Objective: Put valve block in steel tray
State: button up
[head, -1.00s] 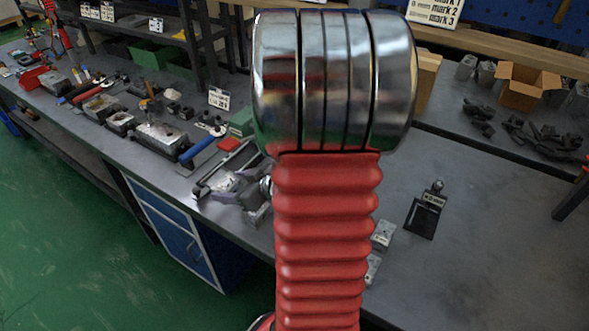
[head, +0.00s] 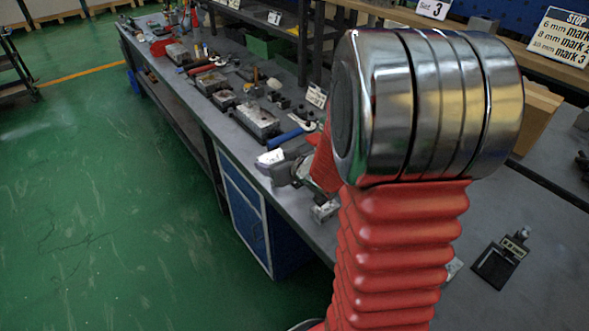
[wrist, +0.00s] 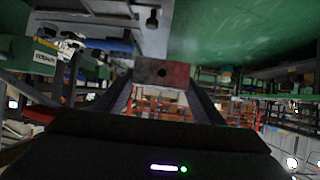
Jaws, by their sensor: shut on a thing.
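My gripper (wrist: 162,98) is shut on a small block with a round hole in its face, the valve block (wrist: 162,74), held between the fingertips in the wrist view. In the head view the wrist part of my gripper shows beside the red arm, over the bench's front edge; the held block cannot be made out there. Several low grey metal box-like things stand along the bench to the left; one of them (head: 256,122) may be the steel tray, but I cannot tell for sure.
A small grey block (head: 325,211) lies by the bench edge, and another (head: 453,268) is partly hidden by my arm. A blue-handled tool (head: 288,136) lies near my gripper. Green floor is open at left.

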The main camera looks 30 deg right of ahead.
jog(key=w+a, duration=0.3)
jog(key=a, duration=0.5)
jog(key=w+a+r, duration=0.1)
jog(key=w+a, duration=0.3)
jog(key=a, duration=0.5)
jog(key=shift+a, duration=0.2)
jog(key=shift+s, duration=0.1)
